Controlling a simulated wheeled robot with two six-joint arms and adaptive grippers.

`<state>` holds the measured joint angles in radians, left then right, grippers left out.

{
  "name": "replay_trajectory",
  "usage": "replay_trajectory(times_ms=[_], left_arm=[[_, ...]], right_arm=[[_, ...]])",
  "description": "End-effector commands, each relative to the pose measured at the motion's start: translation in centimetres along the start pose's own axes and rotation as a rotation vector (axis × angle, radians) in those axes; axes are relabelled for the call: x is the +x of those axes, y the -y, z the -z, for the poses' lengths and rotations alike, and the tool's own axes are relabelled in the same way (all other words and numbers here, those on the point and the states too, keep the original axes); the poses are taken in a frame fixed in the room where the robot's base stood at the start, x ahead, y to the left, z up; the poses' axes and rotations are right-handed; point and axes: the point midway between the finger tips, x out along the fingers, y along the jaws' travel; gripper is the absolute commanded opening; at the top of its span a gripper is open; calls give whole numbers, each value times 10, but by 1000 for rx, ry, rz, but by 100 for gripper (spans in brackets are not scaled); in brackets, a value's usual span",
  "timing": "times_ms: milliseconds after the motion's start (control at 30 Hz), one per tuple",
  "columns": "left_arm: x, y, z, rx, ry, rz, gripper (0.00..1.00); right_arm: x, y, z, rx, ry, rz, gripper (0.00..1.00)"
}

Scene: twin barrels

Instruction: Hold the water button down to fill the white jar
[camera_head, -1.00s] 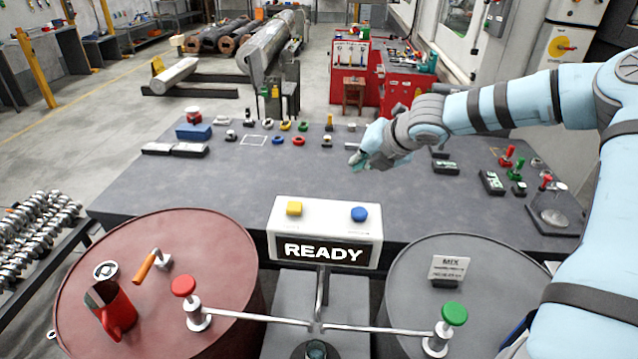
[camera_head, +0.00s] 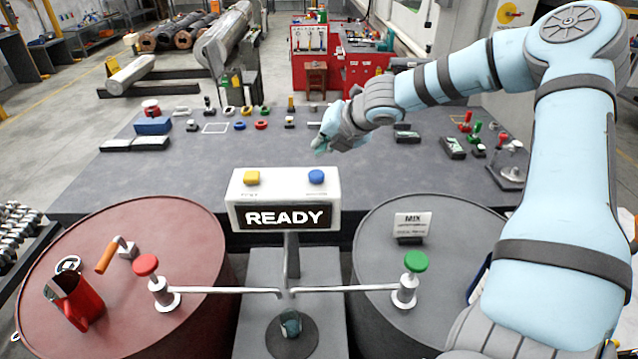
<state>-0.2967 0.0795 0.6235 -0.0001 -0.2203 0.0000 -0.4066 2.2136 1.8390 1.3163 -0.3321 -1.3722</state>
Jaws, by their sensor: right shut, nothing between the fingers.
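A white control box (camera_head: 330,200) with a READY display stands on a post between two barrels. It has a yellow button (camera_head: 252,177) and a blue button (camera_head: 316,177) on top; their labels are too small to read, so I cannot tell which is for water. A small jar (camera_head: 290,322), looking clear or teal rather than white, stands on a dark round plate below the spouts. My right gripper (camera_head: 318,148) is shut and empty, above the table beyond the box and apart from the blue button. My left gripper is out of view.
The red barrel (camera_head: 190,240) carries a red-knobbed pump (camera_head: 146,265), a red jug (camera_head: 80,305) and an orange-handled tool (camera_head: 106,257). The grey barrel (camera_head: 450,225) carries a green-knobbed pump (camera_head: 416,262) and a MIX card (camera_head: 412,224). Small items line the grey table (camera_head: 200,175).

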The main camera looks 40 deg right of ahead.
Motion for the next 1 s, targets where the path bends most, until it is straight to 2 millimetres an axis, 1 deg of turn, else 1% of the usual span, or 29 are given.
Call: replay_trajectory(times_ms=[33, 100, 167, 300, 433, 533, 633, 833, 1000], left_arm=[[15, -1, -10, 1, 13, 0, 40], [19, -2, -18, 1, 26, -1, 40], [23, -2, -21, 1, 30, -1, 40], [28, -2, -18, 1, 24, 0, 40], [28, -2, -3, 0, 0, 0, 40], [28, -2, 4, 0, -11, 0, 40], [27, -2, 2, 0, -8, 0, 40], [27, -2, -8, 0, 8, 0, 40], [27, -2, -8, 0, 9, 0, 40]], right_arm=[[11, 7, 7, -1, 0, 1, 0], [16, 11, 11, -2, -1, 3, 0], [20, 14, 13, -1, -1, 4, 0], [23, 19, 16, 2, 1, 4, 0], [23, 20, 16, 3, 2, 5, 0], [23, 19, 16, 2, 2, 4, 0], [23, 18, 16, 1, 1, 4, 0], [23, 18, 16, 0, 1, 4, 0], [23, 19, 16, 1, 1, 4, 0]])
